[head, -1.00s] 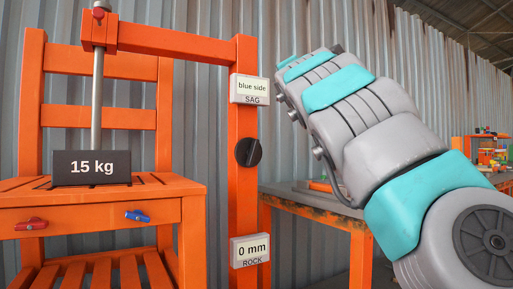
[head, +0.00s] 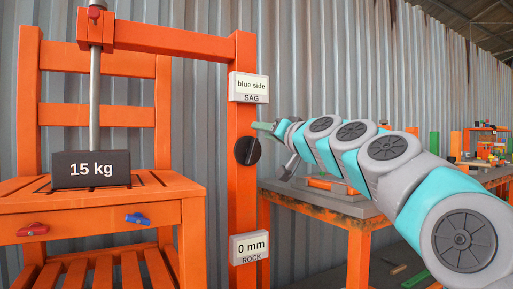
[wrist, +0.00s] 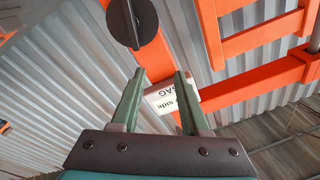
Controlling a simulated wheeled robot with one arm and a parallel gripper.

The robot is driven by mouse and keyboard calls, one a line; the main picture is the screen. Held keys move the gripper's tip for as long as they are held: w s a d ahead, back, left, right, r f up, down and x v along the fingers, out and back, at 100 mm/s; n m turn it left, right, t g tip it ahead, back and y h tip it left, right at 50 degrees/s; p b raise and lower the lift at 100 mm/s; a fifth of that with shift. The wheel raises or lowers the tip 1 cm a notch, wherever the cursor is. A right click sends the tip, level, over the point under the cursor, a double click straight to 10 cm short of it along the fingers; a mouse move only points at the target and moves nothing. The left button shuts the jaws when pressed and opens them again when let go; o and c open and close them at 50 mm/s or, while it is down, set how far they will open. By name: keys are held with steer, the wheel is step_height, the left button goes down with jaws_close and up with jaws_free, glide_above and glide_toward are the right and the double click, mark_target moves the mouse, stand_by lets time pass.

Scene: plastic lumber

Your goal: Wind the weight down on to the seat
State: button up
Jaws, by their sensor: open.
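The dark 15 kg weight (head: 91,169) is at the orange seat (head: 170,190), under a grey rod (head: 95,95); I cannot tell whether its underside touches the slats. A round black knob (head: 247,151) with a pale line is on the orange post (head: 243,195); it also shows at the top of the wrist view (wrist: 132,22). My gripper (head: 262,126) is just right of and slightly above the knob in the head view. In the wrist view my gripper (wrist: 160,75) is open and empty, its fingers apart, with the knob beyond the tips.
The SAG display (head: 249,87) reads "blue side"; the ROCK display (head: 249,247) reads "0 mm". A red handle (head: 33,229) and a blue handle (head: 137,218) are on the seat's front rail. A workbench (head: 330,203) stands right of the post, below my arm.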

mark_target(254, 149)
step_height(254, 149, down, 5)
steer(key=w+d+n+g+h, duration=0.1)
steer(key=d+n, duration=0.1)
steer(key=n, duration=0.1)
steer(key=shift+m, duration=0.3)
steer(key=shift+p+x, duration=0.45)
steer(key=shift+x, duration=3.75)
steer(key=shift+a+r, duration=0.1)
steer(key=shift+r, duration=0.1)
jaws_close()
